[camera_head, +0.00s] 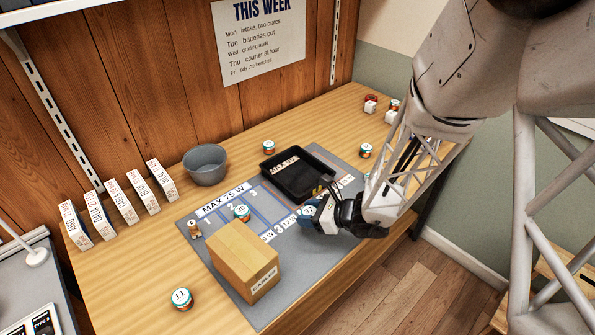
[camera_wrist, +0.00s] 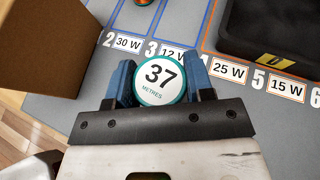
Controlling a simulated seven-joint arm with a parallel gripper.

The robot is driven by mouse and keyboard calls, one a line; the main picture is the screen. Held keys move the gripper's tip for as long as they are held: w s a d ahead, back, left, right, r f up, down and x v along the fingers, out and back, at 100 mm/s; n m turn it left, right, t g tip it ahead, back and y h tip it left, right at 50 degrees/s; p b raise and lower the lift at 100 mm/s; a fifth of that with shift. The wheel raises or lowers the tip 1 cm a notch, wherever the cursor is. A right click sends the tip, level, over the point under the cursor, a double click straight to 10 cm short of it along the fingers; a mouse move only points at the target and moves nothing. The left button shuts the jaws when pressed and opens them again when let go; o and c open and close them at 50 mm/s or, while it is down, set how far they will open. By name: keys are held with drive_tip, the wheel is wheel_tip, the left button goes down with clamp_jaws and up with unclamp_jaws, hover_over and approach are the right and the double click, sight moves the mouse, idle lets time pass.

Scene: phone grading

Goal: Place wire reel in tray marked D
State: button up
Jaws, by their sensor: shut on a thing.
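My gripper (camera_wrist: 160,85) is shut on a round wire reel (camera_wrist: 161,76) with a white face reading "37 METRES" and a teal rim. Blue fingers sit on both sides of the reel. In the head view my gripper (camera_head: 309,213) is over the front part of the grey mat, and the reel is partly hidden. I cannot tell whether the reel touches the mat. A black tray (camera_head: 268,170) lies behind it on the mat. Its yellow label (camera_wrist: 276,60) shows at upper right in the wrist view, its letter sideways and hard to read.
The mat (camera_head: 262,310) has numbered wattage lanes. A cardboard box (camera_head: 247,262) stands at its front left. Other reels stand about, one marked 20 (camera_head: 241,213) and one marked 11 (camera_head: 181,298). A grey bowl (camera_head: 205,165) and several upright white boxes (camera_head: 120,201) stand at the back left.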

drive_tip(key=w+a+r+m+t, duration=0.1)
drive_tip(key=w+a+r, duration=0.1)
drive_tip(key=w, duration=1)
drive_tip(key=w+a+r+m+t+h, duration=0.1)
drive_tip(key=w+a, duration=0.3)
drive_tip(key=w, duration=0.9)
drive_tip(key=shift+a+r+m+t, duration=0.3)
drive_tip(key=shift+a+r+m, duration=0.1)
drive_tip(key=shift+r, duration=0.4)
hover_over(290, 173)
drive_tip(key=shift+w+f, duration=0.1)
drive_tip(key=shift+f, duration=3.05)
drive_tip(key=shift+f, duration=1.85)
drive_tip(key=shift+f, duration=0.15)
drive_tip(key=o, duration=0.9)
